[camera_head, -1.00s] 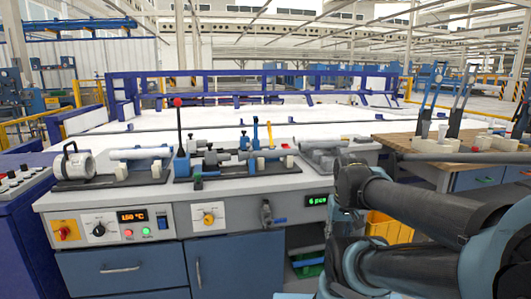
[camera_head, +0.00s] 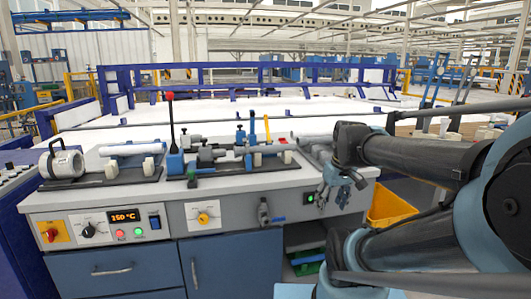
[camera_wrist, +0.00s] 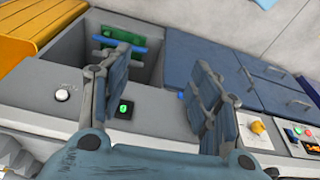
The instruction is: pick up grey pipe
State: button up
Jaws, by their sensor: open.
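Light grey pipes lie on the bench. One (camera_head: 130,149) rests on the left fixture and another (camera_head: 268,148) on the middle fixture. A third (camera_head: 313,138) lies at the right end, partly hidden by my arm. I cannot tell which one the task names. My gripper (camera_head: 342,188) hangs in front of the bench's right end, below the right pipe and apart from it. In the wrist view its two fingers (camera_wrist: 166,68) are spread with nothing between them. They point over the bench's front panel and open shelf; no pipe shows clearly there.
A yellow crate (camera_head: 390,205) is right of the bench. A wooden table stands further right, partly hidden by my arm.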

jog(key=w+a+r+n+y, duration=0.1)
jog(key=w+a+r+n, duration=0.25)
jog(key=w+r, duration=0.3)
jog(key=w+a+r+n+y, duration=0.1)
jog(key=w+a+r+n, duration=0.1)
jog(key=w+r+n, duration=0.5)
jog(key=n+y, duration=0.3)
jog(key=n, duration=0.5)
send_near(269, 146)
jog(key=shift+x, duration=5.35)
jog(key=shift+a, duration=0.1)
jog(key=c, duration=1.2)
